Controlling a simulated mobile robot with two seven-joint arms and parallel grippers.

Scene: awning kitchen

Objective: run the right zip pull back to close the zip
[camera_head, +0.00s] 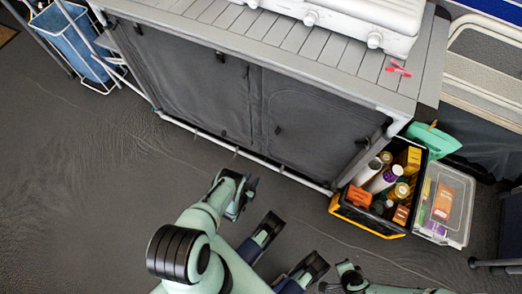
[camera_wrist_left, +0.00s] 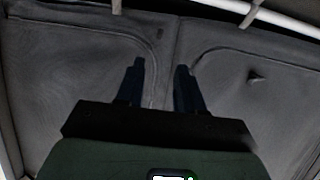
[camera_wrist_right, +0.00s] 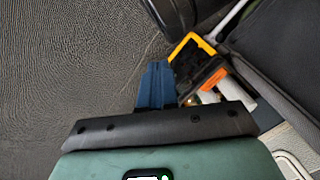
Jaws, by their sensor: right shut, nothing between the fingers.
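The grey fabric cabinet (camera_head: 190,80) has two door panels side by side, each with a curved zip line. My left gripper (camera_head: 241,186) is open and empty, in front of the cabinet, with both fingers apart (camera_wrist_left: 162,82). My right gripper (camera_head: 350,274) is shut and empty, low over the floor; its fingers touch (camera_wrist_right: 156,85).
A black and yellow crate (camera_head: 341,210) full of bottles and boxes stands at the cabinet's right end, near my right gripper. A clear lidded box (camera_head: 458,228) is beside it. A blue bin (camera_head: 85,45) stands at the left. The floor before the left panel is clear.

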